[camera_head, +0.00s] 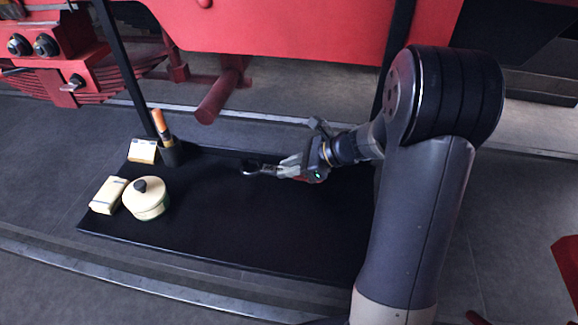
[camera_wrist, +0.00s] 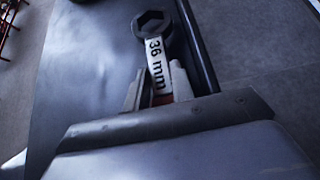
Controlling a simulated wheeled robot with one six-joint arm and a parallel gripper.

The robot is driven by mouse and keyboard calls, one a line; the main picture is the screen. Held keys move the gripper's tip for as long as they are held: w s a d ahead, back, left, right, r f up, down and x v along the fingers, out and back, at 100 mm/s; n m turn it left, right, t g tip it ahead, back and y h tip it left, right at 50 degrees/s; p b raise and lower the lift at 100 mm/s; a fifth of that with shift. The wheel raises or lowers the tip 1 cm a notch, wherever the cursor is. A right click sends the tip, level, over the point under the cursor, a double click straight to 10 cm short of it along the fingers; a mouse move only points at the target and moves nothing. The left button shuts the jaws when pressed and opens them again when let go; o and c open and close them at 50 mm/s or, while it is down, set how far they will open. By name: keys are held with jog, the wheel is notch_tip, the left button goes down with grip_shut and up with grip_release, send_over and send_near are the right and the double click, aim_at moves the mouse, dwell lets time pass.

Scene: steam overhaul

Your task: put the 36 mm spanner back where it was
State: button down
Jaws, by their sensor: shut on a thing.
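The 36 mm spanner (camera_wrist: 155,50) is in my gripper (camera_wrist: 158,88), its dark ring end pointing away from the jaws and a white "36 mm" label showing on its shaft. The rest of its shaft is hidden between the fingers and behind the gripper body. In the head view the spanner's ring end (camera_head: 251,168) sticks out to the left of my gripper (camera_head: 283,169), over the back part of the black tray table (camera_head: 230,225). I cannot tell whether the spanner touches the surface.
The table's middle and front are clear. Red machinery (camera_head: 280,30) overhangs the back.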

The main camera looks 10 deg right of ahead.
jog(key=shift+f+b, duration=0.4)
jog(key=shift+f, duration=0.15)
jog(key=c, duration=1.1)
grip_release()
jog(key=shift+d, duration=0.15)
jog(key=v, duration=1)
jog(key=shift+s+d+r, duration=0.15)
jog(key=shift+d+r, duration=0.05)
jog(key=shift+r, duration=0.05)
jog(key=x, duration=1.1)
jog(key=shift+d+r+p, duration=0.1)
jog(key=shift+r+p, duration=0.2)
jog(key=shift+r, duration=0.15)
